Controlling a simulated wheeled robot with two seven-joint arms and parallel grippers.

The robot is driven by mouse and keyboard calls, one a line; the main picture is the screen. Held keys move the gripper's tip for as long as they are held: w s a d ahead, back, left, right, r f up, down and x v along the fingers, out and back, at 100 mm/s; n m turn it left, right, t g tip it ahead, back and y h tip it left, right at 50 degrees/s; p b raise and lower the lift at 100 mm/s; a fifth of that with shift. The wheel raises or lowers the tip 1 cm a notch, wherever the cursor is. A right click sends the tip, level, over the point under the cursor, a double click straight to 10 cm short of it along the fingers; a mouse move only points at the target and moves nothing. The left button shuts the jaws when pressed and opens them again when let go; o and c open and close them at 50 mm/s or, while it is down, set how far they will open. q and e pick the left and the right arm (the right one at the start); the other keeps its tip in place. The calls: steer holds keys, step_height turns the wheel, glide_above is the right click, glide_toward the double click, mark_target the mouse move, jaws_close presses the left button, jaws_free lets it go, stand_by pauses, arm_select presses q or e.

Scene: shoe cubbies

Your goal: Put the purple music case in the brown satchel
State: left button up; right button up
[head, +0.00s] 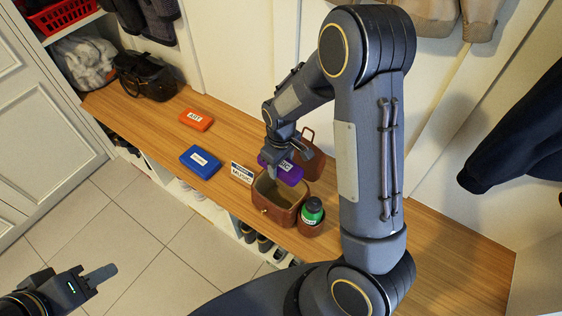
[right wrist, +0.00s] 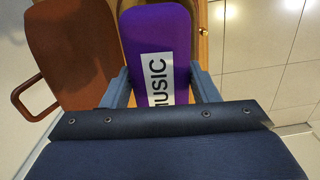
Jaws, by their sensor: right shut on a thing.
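The purple music case (head: 289,176) is held above the open brown satchel (head: 271,209) in the head view. In the right wrist view the purple case (right wrist: 157,34) is between the fingers, its white label reading "USIC" in part. My right gripper (head: 286,158) is shut on it. The satchel's raised lid (head: 311,162) stands behind the case; the lid with its handle also shows in the right wrist view (right wrist: 75,50). The gripper hides part of the case. My left gripper (head: 100,275) is at the lower left over the floor, away from the bench; its jaw state is unclear.
On the wooden bench (head: 150,130) lie an orange case (head: 195,120), a blue case (head: 200,161) and a black bag (head: 146,77). A "MUSIC" sign (head: 242,173) stands beside the satchel. A green-topped bottle (head: 312,210) sits in a holder on the satchel's right.

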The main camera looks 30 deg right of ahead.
steer(key=b, duration=1.1)
glide_toward(281, 205)
steer(key=shift+f+b, duration=3.1)
steer(key=shift+f, duration=0.05)
stand_by(0.8)
steer(key=o, duration=1.2)
steer(key=shift+c, duration=0.2)
